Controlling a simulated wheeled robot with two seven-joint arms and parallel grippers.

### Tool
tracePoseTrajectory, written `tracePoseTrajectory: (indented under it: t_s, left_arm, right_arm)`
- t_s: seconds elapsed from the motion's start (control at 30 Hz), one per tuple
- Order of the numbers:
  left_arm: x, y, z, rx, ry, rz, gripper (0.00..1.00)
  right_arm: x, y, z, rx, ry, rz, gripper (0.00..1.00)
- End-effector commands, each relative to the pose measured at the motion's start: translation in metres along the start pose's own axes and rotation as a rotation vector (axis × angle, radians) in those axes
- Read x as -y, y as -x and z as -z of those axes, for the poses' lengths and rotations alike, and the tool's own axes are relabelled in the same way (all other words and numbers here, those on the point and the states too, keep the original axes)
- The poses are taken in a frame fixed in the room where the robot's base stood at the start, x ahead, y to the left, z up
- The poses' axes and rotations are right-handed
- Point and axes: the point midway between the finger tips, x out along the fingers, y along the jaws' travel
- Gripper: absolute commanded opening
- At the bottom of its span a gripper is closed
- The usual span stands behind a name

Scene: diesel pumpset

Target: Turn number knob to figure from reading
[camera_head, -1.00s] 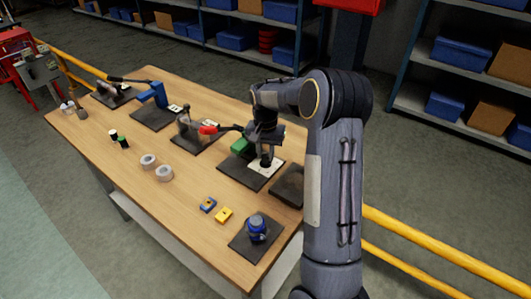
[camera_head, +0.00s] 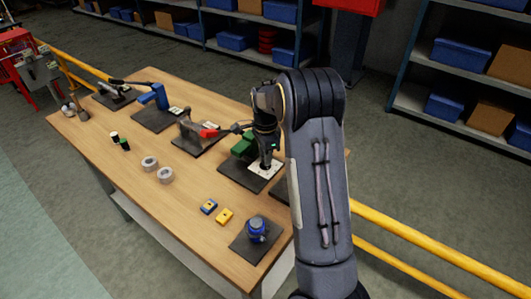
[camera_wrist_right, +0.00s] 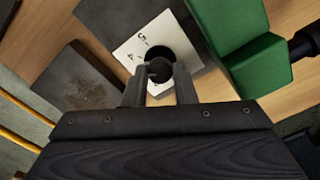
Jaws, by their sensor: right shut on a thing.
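The number knob (camera_wrist_right: 160,69) is a dark round knob on a white dial plate (camera_wrist_right: 132,53). Two printed marks show on the plate in the right wrist view; one looks like a 5, the other like a 4. My right gripper (camera_wrist_right: 158,85) is shut on the knob, one finger on each side. In the head view the right gripper (camera_head: 266,160) points down at the white plate (camera_head: 258,171), which lies on a dark base beside a green block (camera_head: 243,145). The knob is hidden there. My left gripper is not in view.
Other fixtures on dark plates stand along the wooden table (camera_head: 185,200), with a red-handled one (camera_head: 207,133) close by on the left. A blue device (camera_head: 256,229) and a yellow block (camera_head: 224,215) lie nearer the front.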

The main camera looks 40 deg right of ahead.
Motion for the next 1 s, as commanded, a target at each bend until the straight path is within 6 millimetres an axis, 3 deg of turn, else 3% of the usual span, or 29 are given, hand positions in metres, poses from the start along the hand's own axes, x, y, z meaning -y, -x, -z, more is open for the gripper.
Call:
tracePoseTrajectory:
  t_s: [0.4, 1.0]
  left_arm:
    - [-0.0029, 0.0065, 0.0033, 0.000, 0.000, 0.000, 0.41]
    - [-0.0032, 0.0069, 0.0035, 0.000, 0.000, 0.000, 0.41]
  right_arm:
    - [0.0007, 0.0014, 0.0002, -0.001, -0.207, 0.003, 0.02]
    - [0.0008, 0.0008, 0.0002, 0.000, -0.240, 0.003, 0.02]
